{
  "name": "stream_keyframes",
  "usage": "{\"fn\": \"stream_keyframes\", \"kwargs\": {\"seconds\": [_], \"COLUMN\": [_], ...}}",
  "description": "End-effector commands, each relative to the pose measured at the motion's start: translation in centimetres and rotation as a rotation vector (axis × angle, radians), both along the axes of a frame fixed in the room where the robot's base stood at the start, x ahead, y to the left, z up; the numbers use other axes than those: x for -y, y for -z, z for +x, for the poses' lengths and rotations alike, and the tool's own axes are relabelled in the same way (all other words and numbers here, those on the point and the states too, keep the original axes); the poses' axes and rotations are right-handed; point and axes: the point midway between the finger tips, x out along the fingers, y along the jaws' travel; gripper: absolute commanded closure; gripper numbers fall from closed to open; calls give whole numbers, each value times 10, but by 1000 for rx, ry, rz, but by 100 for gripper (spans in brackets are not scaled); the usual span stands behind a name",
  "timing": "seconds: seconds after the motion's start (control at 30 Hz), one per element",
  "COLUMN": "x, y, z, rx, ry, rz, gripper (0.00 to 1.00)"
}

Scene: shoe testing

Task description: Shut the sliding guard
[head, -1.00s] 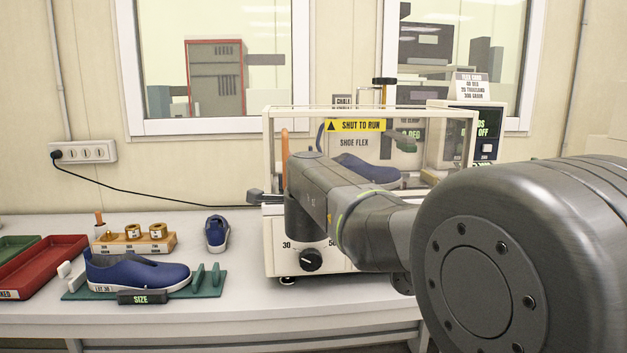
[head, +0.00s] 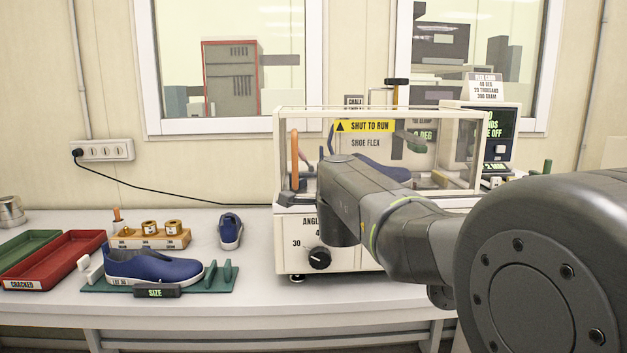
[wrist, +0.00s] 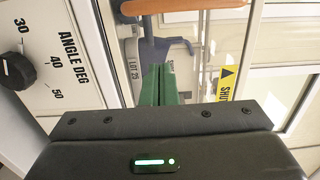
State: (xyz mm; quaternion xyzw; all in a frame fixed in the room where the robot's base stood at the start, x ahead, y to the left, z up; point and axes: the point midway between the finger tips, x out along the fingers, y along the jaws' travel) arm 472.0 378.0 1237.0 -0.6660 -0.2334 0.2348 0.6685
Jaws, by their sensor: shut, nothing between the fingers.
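The machine marked SHOE FLEX (head: 300,260) stands on the bench. Its clear guard (head: 462,150) has a pale frame and a yellow SHUT TO RUN label (head: 364,126). An upright orange handle (head: 295,160) is at the guard's left; it shows along the top of the wrist view (wrist: 180,5). I cannot tell how far open the guard is. My gripper (wrist: 160,75) is shut and empty in the wrist view, with the handle beyond its green fingertips and apart from them. In the head view my arm hides the fingertips. A blue shoe is partly visible inside the machine (head: 390,172).
A blue shoe (head: 150,266) rests on a green size gauge (head: 218,280). A smaller shoe (head: 230,230), brass weights (head: 148,228), a red tray (head: 65,263) and a green tray (head: 25,247) lie left. Bench is clear between the gauge and machine.

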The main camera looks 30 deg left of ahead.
Motion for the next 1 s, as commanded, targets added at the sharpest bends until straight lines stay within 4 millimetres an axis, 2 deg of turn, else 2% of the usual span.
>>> {"fn": "stream_keyframes", "kwargs": {"seconds": [0.2,0.4,0.6,1.0], "x": [27,45,52,51], "y": [-2,-2,-1,0], "z": [-35,-56,-65,-64], "rx": [2,2,2,1], "ry": [-2,0,0,1], "rz": [0,1,1,0], "gripper": [100,100,100,100]}}
